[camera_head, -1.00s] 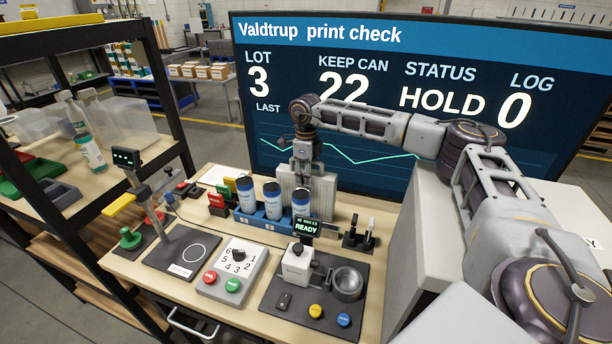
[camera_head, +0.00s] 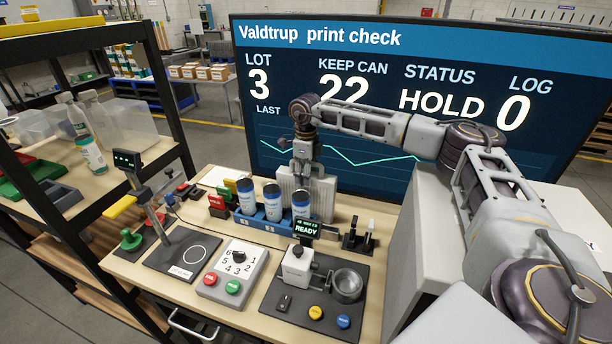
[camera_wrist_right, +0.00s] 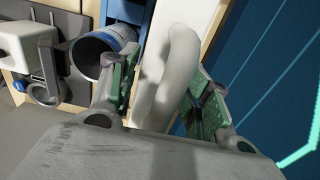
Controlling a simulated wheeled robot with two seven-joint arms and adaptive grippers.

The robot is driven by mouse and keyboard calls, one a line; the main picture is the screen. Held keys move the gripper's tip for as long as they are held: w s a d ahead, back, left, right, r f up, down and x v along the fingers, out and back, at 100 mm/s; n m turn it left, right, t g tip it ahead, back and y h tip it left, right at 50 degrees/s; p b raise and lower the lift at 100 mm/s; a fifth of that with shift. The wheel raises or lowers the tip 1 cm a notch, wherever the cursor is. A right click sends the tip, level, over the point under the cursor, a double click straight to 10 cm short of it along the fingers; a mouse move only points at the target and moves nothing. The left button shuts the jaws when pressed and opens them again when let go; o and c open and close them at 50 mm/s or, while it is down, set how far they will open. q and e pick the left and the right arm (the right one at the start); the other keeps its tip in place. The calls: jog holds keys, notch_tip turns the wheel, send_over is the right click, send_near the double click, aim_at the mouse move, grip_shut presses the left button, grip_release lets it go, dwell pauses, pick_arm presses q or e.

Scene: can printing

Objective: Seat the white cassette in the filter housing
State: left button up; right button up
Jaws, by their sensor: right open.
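A pale ribbed upright block (camera_head: 318,197), which looks like the white cassette, stands behind the cans at the back of the bench. My right gripper (camera_head: 303,168) is above it, pointing down. In the right wrist view a thick white loop handle (camera_wrist_right: 183,55) lies between the two open fingers of my right gripper (camera_wrist_right: 160,82). The fingers show green pads, and gaps are visible beside the handle. I cannot tell the filter housing apart for certain. My left gripper does not show.
Several printed cans (camera_head: 272,203) stand in a blue rack (camera_head: 262,222) just in front of the block. A READY display (camera_head: 307,228), a dial panel (camera_head: 237,268) and a dark fixture plate (camera_head: 277,293) sit nearer. A grey cabinet (camera_head: 412,235) and the large screen (camera_head: 270,135) bound the right and back.

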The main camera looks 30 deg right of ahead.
jog(key=shift+r+p, duration=2.65)
jog(key=shift+r, duration=1.75)
jog(key=shift+r+p, duration=0.5)
jog(key=shift+r, duration=0.8)
jog(key=shift+c, duration=0.5)
